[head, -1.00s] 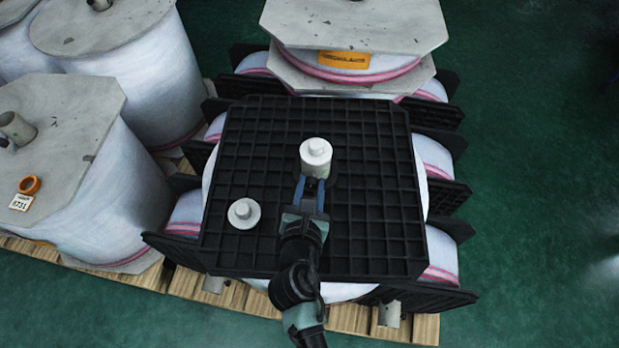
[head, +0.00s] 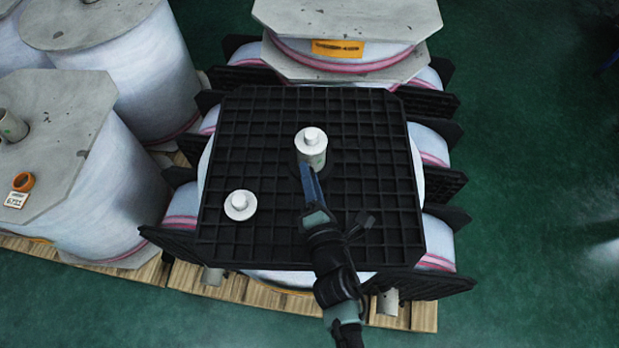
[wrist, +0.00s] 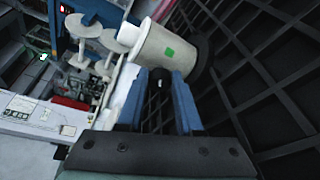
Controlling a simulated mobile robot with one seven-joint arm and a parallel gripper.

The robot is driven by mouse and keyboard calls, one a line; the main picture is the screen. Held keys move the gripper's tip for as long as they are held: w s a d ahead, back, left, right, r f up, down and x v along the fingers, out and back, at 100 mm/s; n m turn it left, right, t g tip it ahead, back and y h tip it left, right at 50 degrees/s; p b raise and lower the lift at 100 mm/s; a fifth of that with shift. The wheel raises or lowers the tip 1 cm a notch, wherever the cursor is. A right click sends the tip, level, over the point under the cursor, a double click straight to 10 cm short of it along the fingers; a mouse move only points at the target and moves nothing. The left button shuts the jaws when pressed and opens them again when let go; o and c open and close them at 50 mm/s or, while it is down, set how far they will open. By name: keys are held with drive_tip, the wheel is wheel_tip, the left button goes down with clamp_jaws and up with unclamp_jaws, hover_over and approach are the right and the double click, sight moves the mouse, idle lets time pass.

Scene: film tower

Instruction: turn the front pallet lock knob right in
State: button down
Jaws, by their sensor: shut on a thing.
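A white, round, stepped knob (head: 311,147) stands upright near the middle of the black gridded top pallet (head: 385,235). In the wrist view the knob (wrist: 172,48) is a pale cylinder with a green square on its side and a dark ring at its base. My gripper (head: 310,172) reaches it from the near side, with its blue fingers shut on the knob's lower side. In the wrist view the gripper (wrist: 166,73) has its two fingertips at the cylinder's edge. The exact contact is partly hidden. How far the knob is turned does not show.
A lower white stepped disc (head: 241,206) sits on the pallet, left of my arm. Another grey-topped stack (head: 345,25) stands behind. Green floor (head: 540,170) is clear on the right.

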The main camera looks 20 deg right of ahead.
drive_tip(key=shift+f+m+t+b, duration=0.3)
drive_tip(key=shift+m+t+b, duration=0.2)
drive_tip(key=shift+m+b, duration=0.9)
drive_tip(key=shift+m, duration=0.1)
drive_tip(key=shift+r, duration=0.1)
drive_tip(key=c, duration=0.6)
unclamp_jaws()
drive_tip(key=v, duration=1.3)
drive_tip(key=shift+d, duration=0.15)
drive_tip(key=shift+f, duration=0.25)
